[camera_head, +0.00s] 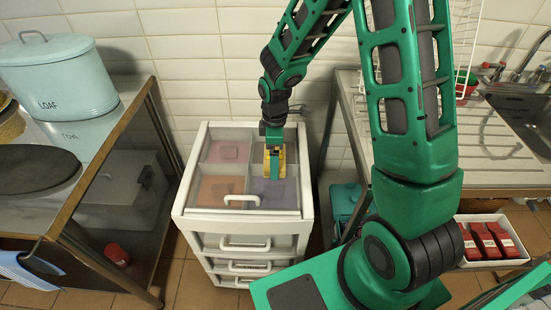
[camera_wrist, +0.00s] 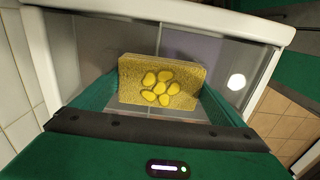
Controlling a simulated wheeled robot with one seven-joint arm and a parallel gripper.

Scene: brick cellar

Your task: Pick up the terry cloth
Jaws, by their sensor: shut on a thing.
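A yellow, thick, folded terry cloth (camera_wrist: 160,80) with a cluster of brighter yellow oval spots stands upright between my fingers in the wrist view. In the head view the cloth (camera_head: 283,160) shows as a yellow patch around my gripper (camera_head: 274,163). My gripper (camera_wrist: 160,88) is shut on the cloth, with one green finger at each side edge. Both are over the right half of the white drawer unit's (camera_head: 181,205) divided top. I cannot tell whether the cloth touches the surface below.
The top has several compartments with pink, orange and purple contents. A metal shelf rack (camera_head: 130,130) with a pale blue loaf bin (camera_head: 55,75) stands left. A sink counter (camera_head: 480,150) is right, with red packets in a white tray (camera_head: 500,262) below. A striped cloth (camera_head: 25,270) hangs at lower left.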

